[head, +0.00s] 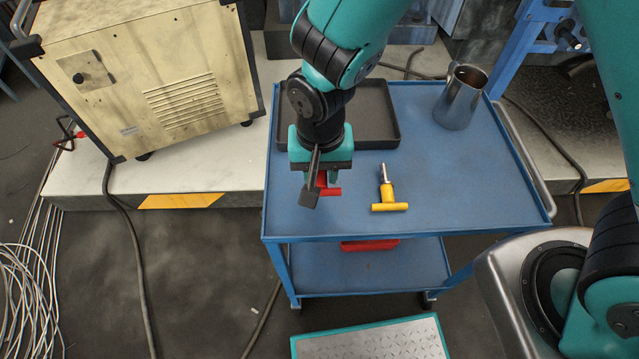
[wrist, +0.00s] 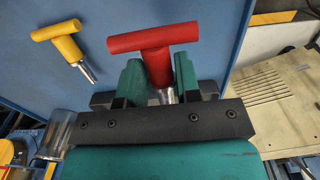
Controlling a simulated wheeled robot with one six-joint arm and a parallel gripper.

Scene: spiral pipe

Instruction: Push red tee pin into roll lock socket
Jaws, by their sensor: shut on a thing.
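My gripper (wrist: 159,79) is shut on the stem of the red tee pin (wrist: 155,38), with its teal fingers on both sides. In the wrist view the red crossbar sticks out past the fingers and a bit of its metal shank shows behind them. In the head view the red tee pin (head: 331,191) is partly hidden by my gripper (head: 324,177), which is over the left part of the blue cart. A yellow tee pin (head: 389,206) with a metal shank lies on the cart top to the right, apart from my gripper. I cannot make out the roll lock socket.
The blue cart (head: 440,185) carries a dark tray (head: 378,112) behind my gripper and a metal pitcher (head: 460,98) at the back right. A red object (head: 369,245) is on the lower shelf. A beige cabinet (head: 150,75) stands left. The cart's right front is clear.

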